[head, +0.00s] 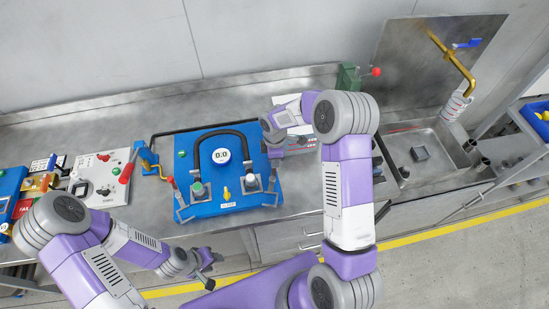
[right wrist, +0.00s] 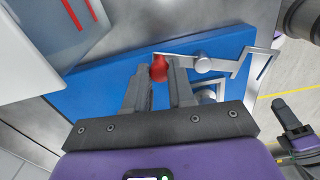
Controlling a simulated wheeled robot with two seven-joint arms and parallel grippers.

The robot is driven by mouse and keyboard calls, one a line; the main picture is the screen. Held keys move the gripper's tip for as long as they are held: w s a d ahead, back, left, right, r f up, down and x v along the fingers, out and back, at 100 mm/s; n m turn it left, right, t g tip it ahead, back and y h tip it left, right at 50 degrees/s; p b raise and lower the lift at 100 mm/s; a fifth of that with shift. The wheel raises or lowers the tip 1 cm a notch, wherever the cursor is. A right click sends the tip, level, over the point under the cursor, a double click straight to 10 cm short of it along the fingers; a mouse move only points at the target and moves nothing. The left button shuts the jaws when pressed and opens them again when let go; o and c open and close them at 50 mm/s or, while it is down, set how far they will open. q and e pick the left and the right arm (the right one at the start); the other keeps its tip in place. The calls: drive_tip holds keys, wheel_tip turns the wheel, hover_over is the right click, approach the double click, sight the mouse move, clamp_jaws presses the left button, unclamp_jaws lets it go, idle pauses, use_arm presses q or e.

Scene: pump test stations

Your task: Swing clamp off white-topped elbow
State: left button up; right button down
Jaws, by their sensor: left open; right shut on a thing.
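The blue test board (head: 232,205) lies on the steel bench with a black hose (head: 222,133) arching between two elbows. The right elbow (head: 250,183) has a pale top; the left elbow (head: 197,188) looks greenish on top. A silver clamp (head: 268,197) stands beside the right elbow; its contact with the elbow is too small to tell. In the right wrist view, my right gripper (right wrist: 158,82) is shut on the clamp's red handle tip (right wrist: 159,67), and silver clamp links (right wrist: 204,64) extend right. My right gripper (head: 274,163) also shows at the board's right edge. My left gripper (head: 208,268) is open and empty, in front of the bench.
A round 0.0 gauge (head: 221,156) and a yellow valve (head: 226,194) sit on the board. A second clamp with a red handle (head: 172,183) stands at the board's left. A brass-piped valve (head: 148,160) is further left. A sink (head: 425,150) lies right.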

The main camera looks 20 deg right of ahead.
drive_tip(key=shift+w+r, duration=0.1)
drive_tip(key=c, duration=1)
unclamp_jaws()
drive_tip(key=shift+o, duration=0.2)
wheel_tip(320, 180, up, 8)
drive_tip(key=shift+f, duration=0.25)
